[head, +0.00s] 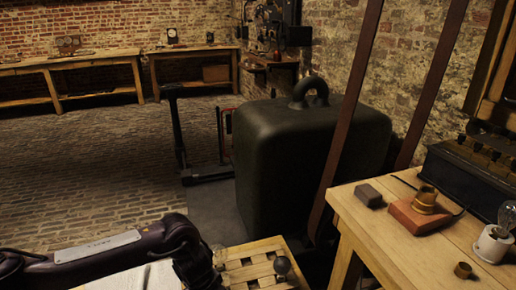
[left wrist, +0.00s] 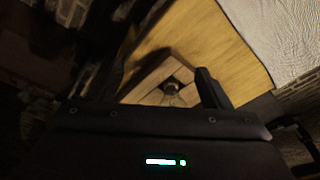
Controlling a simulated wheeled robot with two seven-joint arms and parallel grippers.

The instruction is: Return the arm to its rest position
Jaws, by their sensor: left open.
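My left arm (head: 110,262) comes in at the bottom left of the head view, dark with a pale label plate. Its gripper (head: 197,264) points down at the left edge of a slatted wooden crate (head: 243,252); its fingertips are hidden in that view. In the left wrist view the gripper (left wrist: 168,80) is open, with one dark finger clear at the right and the other side lost in shadow. Wooden slats and a dark round thing show beyond it, with no object visibly held. My right gripper is in neither view.
A white cloth (head: 140,276) lies under the arm. A big dark weight (head: 300,150) stands behind. The workbench (head: 395,250) at right holds a red block (head: 420,214) and a bulb (head: 493,243). Brick floor at left is clear.

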